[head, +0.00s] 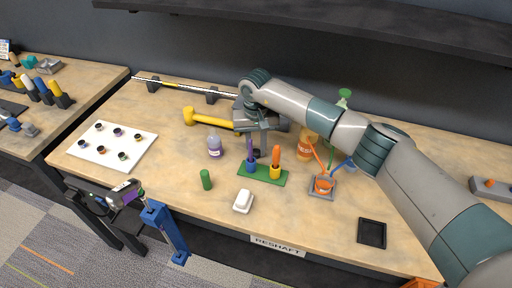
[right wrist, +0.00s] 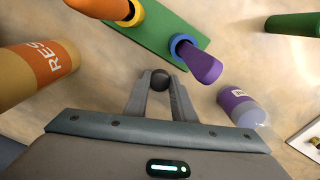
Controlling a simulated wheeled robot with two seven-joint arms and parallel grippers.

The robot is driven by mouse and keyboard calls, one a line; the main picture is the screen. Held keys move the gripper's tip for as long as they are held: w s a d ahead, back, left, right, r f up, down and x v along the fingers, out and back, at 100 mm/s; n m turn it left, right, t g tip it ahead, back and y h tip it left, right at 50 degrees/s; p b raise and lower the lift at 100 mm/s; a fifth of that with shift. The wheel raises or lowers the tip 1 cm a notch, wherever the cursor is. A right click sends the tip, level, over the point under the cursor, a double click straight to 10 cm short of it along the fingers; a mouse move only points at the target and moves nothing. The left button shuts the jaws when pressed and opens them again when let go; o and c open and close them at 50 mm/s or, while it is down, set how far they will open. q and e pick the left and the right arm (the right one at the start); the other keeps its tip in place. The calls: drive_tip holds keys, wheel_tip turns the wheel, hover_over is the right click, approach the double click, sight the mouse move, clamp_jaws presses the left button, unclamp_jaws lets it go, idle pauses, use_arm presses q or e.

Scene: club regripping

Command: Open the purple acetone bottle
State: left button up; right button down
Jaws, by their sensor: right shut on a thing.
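The purple-labelled bottle (head: 215,149) stands upright on the workbench, left of my right gripper (head: 261,151). In the right wrist view the bottle (right wrist: 238,105) is to the right of the fingers, apart from them. Its upper part looks pale and translucent, and I see no dark cap on it. My right gripper (right wrist: 160,86) is shut on a small dark round thing (right wrist: 160,79), which looks like a cap. It also shows as a dark spot in the head view (head: 256,153). My left gripper is not in view.
A green holder (head: 247,176) with purple and orange tools stands just in front of my gripper. An orange bottle (head: 306,146) is to its right. A yellow mallet (head: 210,120) lies behind the purple bottle. A green cylinder (head: 206,180) and white block (head: 243,201) are nearer the front edge.

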drive_tip(key=shift+f, duration=0.1)
drive_tip(key=c, duration=1.5)
unclamp_jaws()
